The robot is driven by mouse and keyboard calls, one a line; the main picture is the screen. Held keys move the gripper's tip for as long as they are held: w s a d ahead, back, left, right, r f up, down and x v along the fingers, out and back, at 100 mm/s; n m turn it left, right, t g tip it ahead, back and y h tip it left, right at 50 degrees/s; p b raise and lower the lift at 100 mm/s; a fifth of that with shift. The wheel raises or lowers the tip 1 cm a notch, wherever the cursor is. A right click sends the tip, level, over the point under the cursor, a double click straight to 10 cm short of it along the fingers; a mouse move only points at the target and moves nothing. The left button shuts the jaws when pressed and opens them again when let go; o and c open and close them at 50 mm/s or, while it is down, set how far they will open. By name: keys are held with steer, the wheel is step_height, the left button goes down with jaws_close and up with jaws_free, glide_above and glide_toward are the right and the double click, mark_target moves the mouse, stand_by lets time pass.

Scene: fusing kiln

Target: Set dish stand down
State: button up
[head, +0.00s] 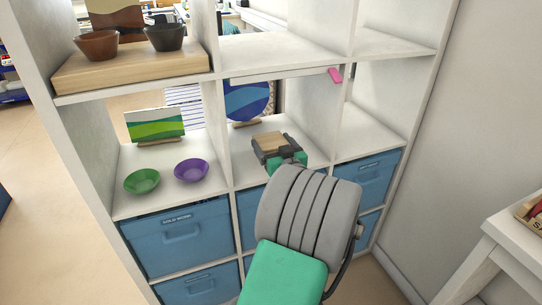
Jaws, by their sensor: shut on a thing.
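The dish stand (267,143), a small light-wood piece, is in my gripper (277,149) at the middle compartment of the white shelf (220,192). My gripper is shut on it, with its dark fingers around the wood. The stand is at the front part of the compartment floor; I cannot tell whether it touches the floor. Behind it, a round blue dish (247,98) with wavy bands stands upright on a wooden support (247,123). My wrist hides part of the compartment's front edge.
The left compartment holds a green bowl (142,181), a purple bowl (191,170) and a green striped panel (155,124). The right compartment floor (370,135) is bare. Blue bins (180,238) fill the lower compartments.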

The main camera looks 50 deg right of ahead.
steer(key=shift+w+d+f, duration=0.3)
steer(key=shift+d+f, duration=0.05)
steer(key=shift+f, duration=0.2)
steer(key=shift+w+d+f, duration=0.3)
steer(key=shift+d+f, duration=0.05)
steer(key=shift+f, duration=0.15)
steer(key=shift+w+d+f+b, duration=0.1)
steer(key=shift+f+b, duration=0.2)
steer(key=shift+f, duration=0.55)
steer(key=shift+w+d+f+b, duration=0.1)
steer(key=shift+f+b, duration=0.15)
steer(key=shift+f, duration=0.6)
steer(key=shift+f, duration=0.2)
steer(key=o, duration=1.4)
steer(key=shift+c, duration=0.2)
steer(key=shift+r, duration=0.3)
steer(key=v, duration=1.2)
steer(key=shift+f, duration=0.2)
